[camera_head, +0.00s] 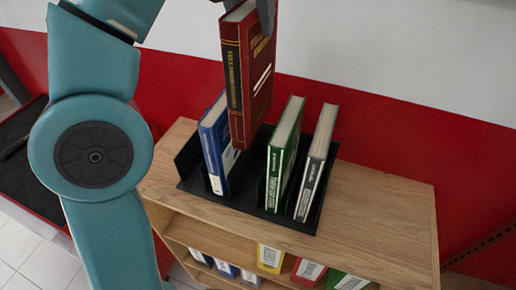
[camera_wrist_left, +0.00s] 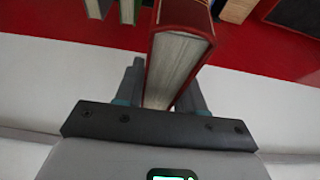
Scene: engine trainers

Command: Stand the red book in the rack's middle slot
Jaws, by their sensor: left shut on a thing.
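The red book (camera_head: 250,75) hangs upright and slightly tilted in my left gripper (camera_head: 262,12), which is shut on its top end. In the left wrist view the red book (camera_wrist_left: 180,55) sits between the fingers of the gripper (camera_wrist_left: 163,90). The black rack (camera_head: 247,199) stands on the wooden cabinet below. It holds a blue book (camera_head: 215,145) at left, a green book (camera_head: 284,150) and a grey book (camera_head: 315,160) at right. The red book's lower end is above the gap between the blue and green books and partly hides it. My right gripper is out of view.
The wooden cabinet top (camera_head: 385,215) is clear to the right of the rack. Several coloured binders, including a yellow one (camera_head: 270,257), stand on the shelf below. A red and white wall (camera_head: 400,140) rises behind.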

